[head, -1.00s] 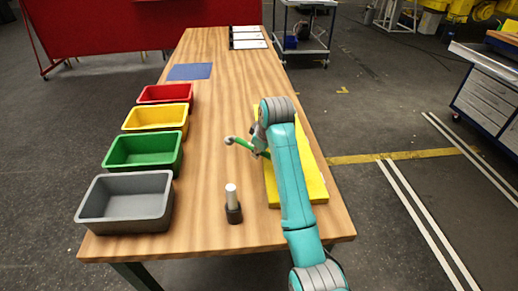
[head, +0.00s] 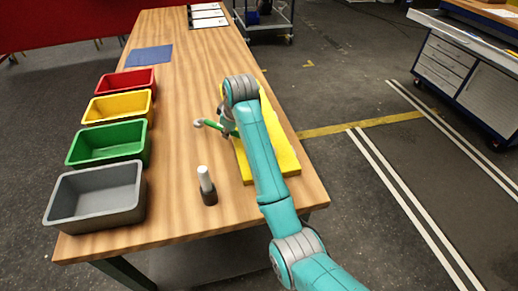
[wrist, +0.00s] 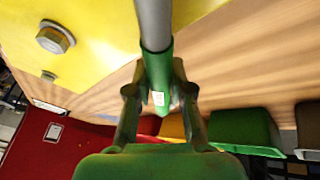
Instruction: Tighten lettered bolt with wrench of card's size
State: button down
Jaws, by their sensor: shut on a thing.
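My gripper (wrist: 158,95) is shut on the green-handled wrench (wrist: 157,75), which has a grey shaft and a small white label on the handle. In the head view the wrench (head: 211,125) sticks out to the left of my wrist, above the table by the yellow plate. The yellow plate (head: 285,163) lies on the right of the table, partly hidden by my arm. In the wrist view a hex bolt (wrist: 55,38) with a washer sits on the yellow plate (wrist: 100,25); a second bolt (wrist: 48,75) is farther off. No letters are legible. White cards (head: 207,14) lie at the far end, too small to read.
Red (head: 126,82), yellow (head: 119,107), green (head: 108,144) and grey (head: 95,196) bins line the left edge. A black-and-white upright cylinder (head: 207,187) stands near the front. A blue mat (head: 150,60) lies farther back. The table's middle is clear.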

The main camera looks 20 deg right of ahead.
jog(key=shift+w+d, duration=0.2)
jog(key=shift+d, duration=0.05)
jog(key=shift+w+d+r+m, duration=0.1)
jog(key=shift+m, duration=0.3)
jog(key=shift+w+d, duration=0.2)
jog(key=shift+d+m+h, duration=0.15)
jog(key=shift+m+h, duration=0.15)
jog(key=shift+w+d+m, duration=0.2)
jog(key=shift+w+m, duration=0.05)
jog(key=shift+m, duration=0.05)
jog(key=shift+d, duration=0.1)
dwell(0.4)
jog(key=shift+w+d+m+h, duration=0.25)
jog(key=shift+m+h, duration=0.05)
jog(key=shift+d, duration=0.1)
dwell(0.3)
jog(key=shift+w+d+m, duration=0.2)
jog(key=shift+d+m, duration=0.05)
jog(key=shift+m, duration=0.05)
